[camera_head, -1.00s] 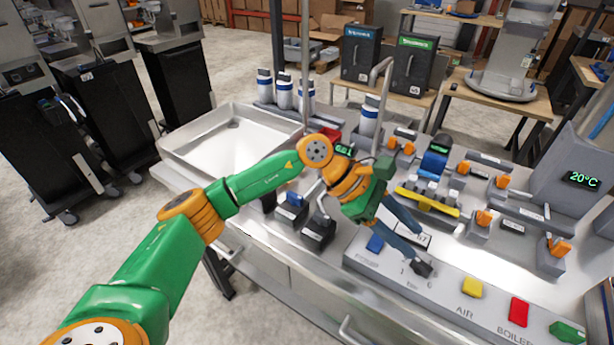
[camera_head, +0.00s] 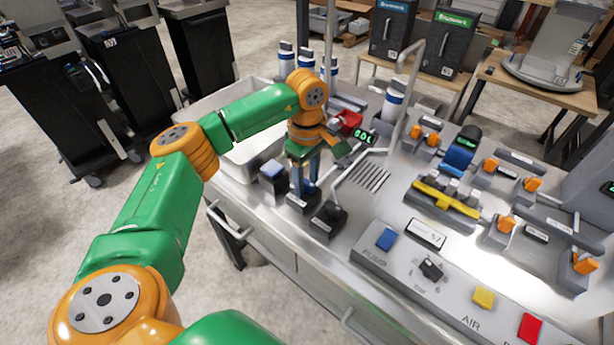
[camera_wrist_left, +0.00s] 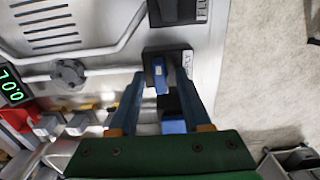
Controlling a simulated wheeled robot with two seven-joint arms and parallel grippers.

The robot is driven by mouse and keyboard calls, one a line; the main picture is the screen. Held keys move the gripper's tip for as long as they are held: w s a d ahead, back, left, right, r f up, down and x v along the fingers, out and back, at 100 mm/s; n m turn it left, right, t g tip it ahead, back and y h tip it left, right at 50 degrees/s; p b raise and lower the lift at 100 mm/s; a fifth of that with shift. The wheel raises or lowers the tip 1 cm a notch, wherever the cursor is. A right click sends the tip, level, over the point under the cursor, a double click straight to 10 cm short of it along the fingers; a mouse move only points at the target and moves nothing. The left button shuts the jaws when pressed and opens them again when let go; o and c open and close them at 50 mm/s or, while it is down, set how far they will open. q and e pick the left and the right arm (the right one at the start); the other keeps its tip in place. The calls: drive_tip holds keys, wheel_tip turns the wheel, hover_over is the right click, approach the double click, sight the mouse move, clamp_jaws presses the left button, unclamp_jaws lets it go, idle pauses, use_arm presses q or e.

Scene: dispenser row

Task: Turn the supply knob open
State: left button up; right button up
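The knob that I take for the supply knob (camera_wrist_left: 161,80) is blue, on a small black block near the counter's front edge; its label is only partly readable. It also shows in the head view as a blue lever (camera_head: 309,187), partly hidden by the fingers. My left gripper (camera_head: 305,182) points down over this block. In the left wrist view my left gripper (camera_wrist_left: 162,76) is open, with one finger each side of the knob and gaps visible. I cannot tell whether the tips touch the block. My right gripper is not in view.
A black block (camera_head: 328,219) with a bent metal pipe and a blue-topped block (camera_head: 272,176) flank the knob closely. A sink (camera_head: 232,166) lies behind left. A green display (camera_head: 365,137), drain slots (camera_head: 369,176) and a button panel (camera_head: 430,268) are to the right.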

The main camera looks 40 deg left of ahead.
use_arm(q)
drive_tip(key=shift+d, duration=0.1)
clamp_jaws()
drive_tip(key=n, duration=0.4)
drive_tip(key=shift+n, duration=0.4)
drive_tip(key=n, duration=0.4)
drive_tip(key=shift+n+p, duration=0.3)
drive_tip(key=n, duration=0.4)
drive_tip(key=shift+n+p, duration=0.3)
drive_tip(key=shift+n, duration=1.8)
